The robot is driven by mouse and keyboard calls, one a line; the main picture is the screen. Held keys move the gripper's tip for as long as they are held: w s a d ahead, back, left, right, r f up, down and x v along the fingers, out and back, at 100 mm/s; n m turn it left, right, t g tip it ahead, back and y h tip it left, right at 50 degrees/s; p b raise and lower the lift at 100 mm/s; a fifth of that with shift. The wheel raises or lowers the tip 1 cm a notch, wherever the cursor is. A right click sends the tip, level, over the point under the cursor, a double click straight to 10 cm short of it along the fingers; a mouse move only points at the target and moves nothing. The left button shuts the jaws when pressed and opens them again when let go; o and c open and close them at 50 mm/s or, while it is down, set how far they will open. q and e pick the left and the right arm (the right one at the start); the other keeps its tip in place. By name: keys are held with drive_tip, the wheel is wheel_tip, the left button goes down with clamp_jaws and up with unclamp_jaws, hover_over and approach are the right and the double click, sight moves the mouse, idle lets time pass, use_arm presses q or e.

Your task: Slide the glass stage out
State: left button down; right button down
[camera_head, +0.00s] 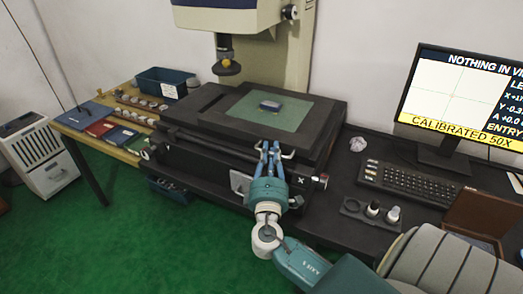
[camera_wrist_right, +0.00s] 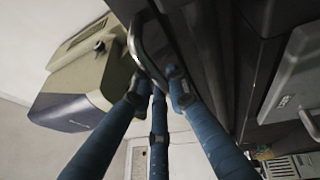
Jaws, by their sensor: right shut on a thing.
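The stage is a black frame (camera_head: 318,130) with a greenish glass plate (camera_head: 247,117), on the bed of the measuring machine. A small blue-grey piece (camera_head: 270,105) lies on the glass. My right gripper (camera_head: 270,148) is at the front edge of the stage, fingers pointing toward it. In the right wrist view, my right gripper (camera_wrist_right: 160,84) is shut on a curved metal handle (camera_wrist_right: 143,42) on a dark front face. My left gripper is not in view.
The optical head (camera_head: 227,65) hangs above the stage's back left. A side table (camera_head: 87,140) with trays and parts stands at left. A keyboard (camera_head: 412,182), monitor (camera_head: 465,95) and chair (camera_head: 440,258) are at right. Green floor (camera_head: 110,230) lies open at front left.

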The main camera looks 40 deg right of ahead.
drive_tip(key=shift+s+d, duration=0.35)
drive_tip(key=shift+s, duration=0.4)
drive_tip(key=c, duration=1.6)
unclamp_jaws()
drive_tip(key=shift+c, duration=0.2)
drive_tip(key=v, duration=1.2)
drive_tip(key=shift+c, duration=0.5)
